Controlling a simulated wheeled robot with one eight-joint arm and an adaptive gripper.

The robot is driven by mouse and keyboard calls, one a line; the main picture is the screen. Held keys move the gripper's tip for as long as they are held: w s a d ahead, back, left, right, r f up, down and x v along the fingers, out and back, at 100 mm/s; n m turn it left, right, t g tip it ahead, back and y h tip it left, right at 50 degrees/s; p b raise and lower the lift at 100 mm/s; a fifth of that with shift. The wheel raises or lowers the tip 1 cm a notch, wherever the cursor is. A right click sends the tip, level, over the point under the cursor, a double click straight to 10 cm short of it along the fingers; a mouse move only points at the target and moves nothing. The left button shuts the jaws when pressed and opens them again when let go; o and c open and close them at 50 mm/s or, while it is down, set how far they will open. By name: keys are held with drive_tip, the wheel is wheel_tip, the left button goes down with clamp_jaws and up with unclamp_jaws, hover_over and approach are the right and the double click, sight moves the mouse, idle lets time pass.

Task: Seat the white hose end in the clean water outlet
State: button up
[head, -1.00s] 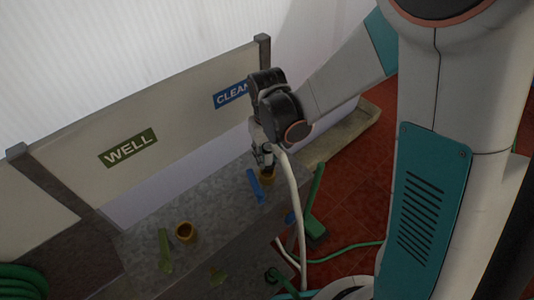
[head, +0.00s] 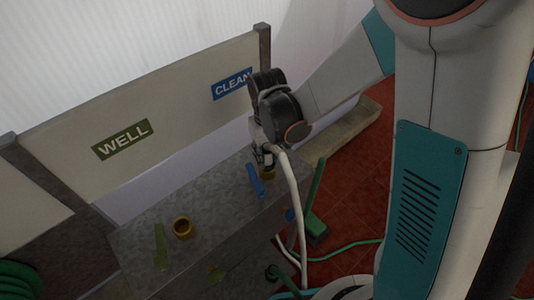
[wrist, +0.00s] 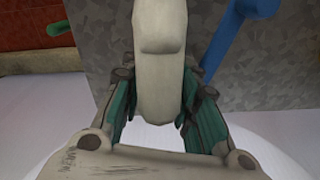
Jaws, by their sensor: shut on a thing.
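My gripper (head: 265,162) is shut on the white hose near its end, above the blue-handled clean side of the grey bench. In the wrist view the white hose (wrist: 160,55) lies between the teal fingers of my gripper (wrist: 160,112). A brass outlet (head: 267,174) shows just below my gripper, partly covered by it and the hose. I cannot tell whether the hose end touches or enters the outlet. The blue handle (head: 255,180) is just left of it, and also shows in the wrist view (wrist: 235,32). The blue CLEAN sign (head: 232,84) is on the panel behind.
A second brass outlet (head: 182,228) with a green handle (head: 161,247) stands on the bench's left part, below the green WELL sign (head: 122,139). The hose hangs to the red floor. A green tool (head: 315,215) leans right of the bench. Green hose (head: 20,280) coils at lower left.

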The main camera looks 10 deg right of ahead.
drive_tip(key=shift+f+b, duration=0.4)
drive_tip(key=shift+f, duration=0.1)
drive_tip(key=shift+f, duration=0.3)
idle(0.4)
drive_tip(key=o, duration=1.1)
drive_tip(key=shift+r, duration=0.1)
